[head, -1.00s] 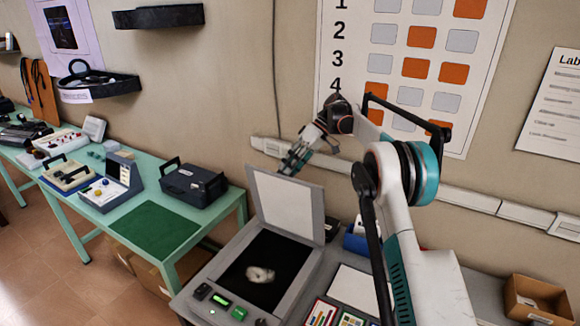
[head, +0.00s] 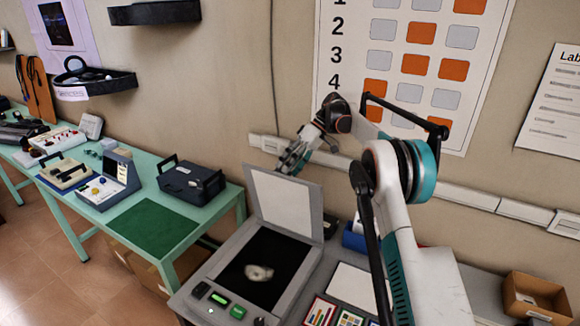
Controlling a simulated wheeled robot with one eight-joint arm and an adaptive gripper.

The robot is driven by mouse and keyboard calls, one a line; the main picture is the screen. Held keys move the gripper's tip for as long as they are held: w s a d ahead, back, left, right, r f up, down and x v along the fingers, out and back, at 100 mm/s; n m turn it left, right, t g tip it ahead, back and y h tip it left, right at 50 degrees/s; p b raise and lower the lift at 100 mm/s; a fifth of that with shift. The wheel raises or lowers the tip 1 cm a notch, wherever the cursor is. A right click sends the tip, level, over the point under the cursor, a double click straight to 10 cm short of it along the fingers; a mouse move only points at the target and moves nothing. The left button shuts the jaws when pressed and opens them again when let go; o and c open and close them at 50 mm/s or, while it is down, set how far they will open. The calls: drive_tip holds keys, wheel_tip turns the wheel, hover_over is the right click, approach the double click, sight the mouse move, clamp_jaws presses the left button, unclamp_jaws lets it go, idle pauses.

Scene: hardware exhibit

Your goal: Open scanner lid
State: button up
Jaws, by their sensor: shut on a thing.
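The flatbed scanner (head: 222,283) stands on the grey desk at the lower middle. Its lid (head: 285,203) is raised, standing nearly upright and leaning back a little, with its white underside facing forward. A pale, rounded object (head: 259,272) lies on the dark glass. My gripper (head: 290,163) is at the top edge of the lid, by its upper left to middle part. Its fingers are small here and partly behind the lid edge, and they look closed on the lid.
Color cards (head: 320,312) and a white sheet (head: 355,286) lie right of the scanner. A cardboard box (head: 537,298) is at the far right. A green table (head: 225,205) with a dark case (head: 191,183) stands to the left. The wall with a rail is close behind the lid.

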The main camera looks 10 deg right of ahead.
drive_tip(key=shift+d+f, duration=0.2)
drive_tip(key=shift+f, duration=0.05)
